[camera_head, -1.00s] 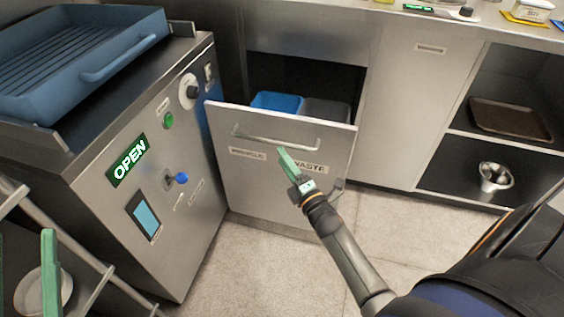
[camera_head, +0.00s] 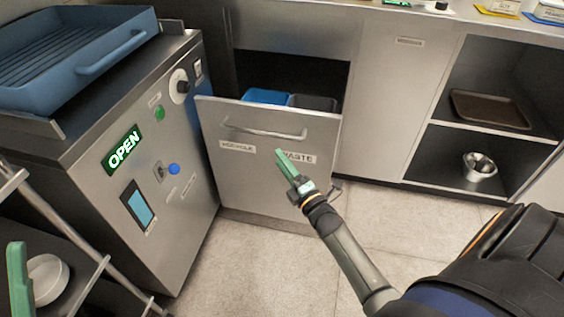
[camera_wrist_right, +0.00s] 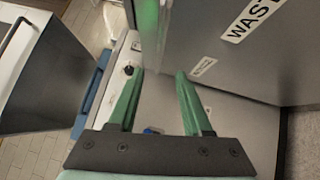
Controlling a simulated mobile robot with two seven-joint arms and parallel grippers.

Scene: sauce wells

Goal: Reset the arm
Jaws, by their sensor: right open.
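My right gripper (camera_head: 283,160) is in front of the pulled-out waste drawer (camera_head: 215,170) in the head view, below its bar handle (camera_head: 265,130). In the right wrist view my right gripper (camera_wrist_right: 160,80) has its two green fingers apart with nothing between them. The drawer front (camera_wrist_right: 225,75) with its waste label stands to the right of the fingers there. I cannot tell whether a finger touches the drawer. At the lower left of the head view a single green finger (camera_head: 18,280) shows; the rest of my left gripper is out of frame.
A blue bin (camera_head: 268,96) and a grey bin (camera_head: 312,103) sit in the drawer. At left is a steel machine (camera_head: 90,190) with a lit OPEN sign and a blue tray (camera_head: 60,70) on top. A shelf at right holds a brown tray (camera_head: 490,108) and a metal bowl (camera_head: 480,165).

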